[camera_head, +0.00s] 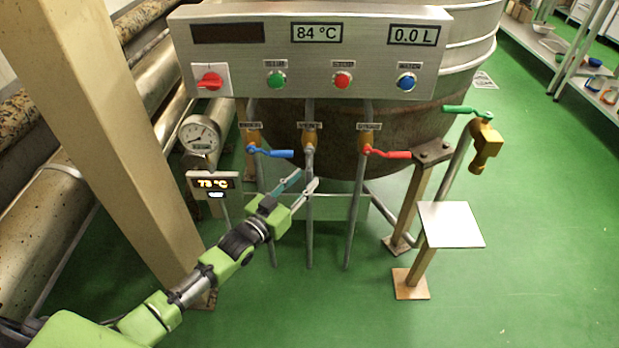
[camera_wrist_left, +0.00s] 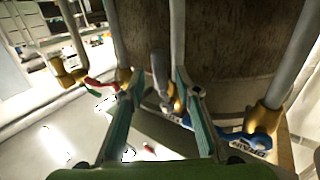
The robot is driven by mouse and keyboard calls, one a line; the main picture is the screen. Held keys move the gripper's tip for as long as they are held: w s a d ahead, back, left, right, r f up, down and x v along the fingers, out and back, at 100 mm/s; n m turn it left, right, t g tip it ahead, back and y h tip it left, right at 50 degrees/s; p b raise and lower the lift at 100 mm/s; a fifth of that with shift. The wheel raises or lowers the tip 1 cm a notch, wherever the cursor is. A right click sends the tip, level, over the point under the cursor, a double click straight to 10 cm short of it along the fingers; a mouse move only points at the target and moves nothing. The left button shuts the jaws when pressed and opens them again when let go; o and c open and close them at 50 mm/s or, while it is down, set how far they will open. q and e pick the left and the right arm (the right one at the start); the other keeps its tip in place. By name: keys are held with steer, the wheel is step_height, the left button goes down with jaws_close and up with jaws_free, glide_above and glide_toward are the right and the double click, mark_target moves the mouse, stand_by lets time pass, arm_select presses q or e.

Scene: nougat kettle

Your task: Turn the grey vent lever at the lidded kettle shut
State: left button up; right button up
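The kettle (camera_head: 400,135) stands behind a control panel (camera_head: 300,75). Below the panel, the middle valve (camera_head: 309,136) carries the grey lever (camera_head: 309,153), which lies along its pipe in the head view, so its exact angle is hard to tell. My left gripper (camera_head: 306,178) is open just below and in front of this lever. In the left wrist view the grey lever (camera_wrist_left: 160,72) shows between the two spread fingers, with no clear contact. My right gripper is not in view.
A blue lever (camera_head: 277,153) is left of the grey one and a red lever (camera_head: 390,154) right of it. A green-handled tap (camera_head: 484,140) is farther right. A small display (camera_head: 212,184) and a beige post (camera_head: 95,130) stand near my left arm.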

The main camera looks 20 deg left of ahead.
mark_target(307, 178)
arm_select(q)
steer(key=shift+x, duration=1.7)
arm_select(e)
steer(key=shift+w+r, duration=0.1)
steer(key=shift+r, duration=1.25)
arm_select(q)
jaws_close()
steer(key=shift+b, duration=0.35)
